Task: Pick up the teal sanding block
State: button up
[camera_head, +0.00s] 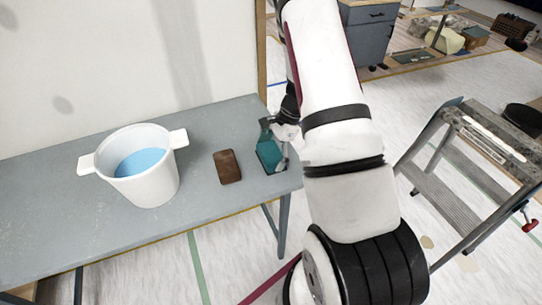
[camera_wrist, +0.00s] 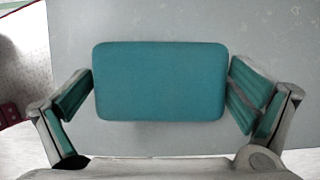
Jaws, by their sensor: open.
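The teal sanding block (camera_wrist: 160,81) is a rounded rectangle seen from above in the wrist view, on the grey table. In the head view the teal block (camera_head: 268,154) sits near the table's right end, partly hidden by my gripper and arm. My gripper (camera_wrist: 157,92) is open, with one teal-padded finger at each short side of the block. A narrow gap may show at the left finger; the right finger looks close to the block's edge. I cannot tell whether either finger touches it.
A brown block (camera_head: 227,167) lies left of the gripper on the grey table (camera_head: 60,225). A white two-handled bucket (camera_head: 150,190) with blue contents stands further left. A wall rises behind the table. A stepladder (camera_head: 450,190) stands on the floor at right.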

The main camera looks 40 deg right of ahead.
aim_at(268, 152)
jog(key=c, duration=1)
jog(key=shift+o, duration=0.2)
jog(key=shift+w+r, duration=0.1)
jog(key=shift+r, duration=0.45)
notch_tip(268, 152, up, 2)
jog(key=shift+r, duration=0.1)
jog(key=s+d+r+b, duration=0.1)
jog(key=s+d, duration=0.8)
jog(key=s, duration=0.4)
jog(key=shift+d+r, duration=0.25)
jog(key=shift+r, duration=0.05)
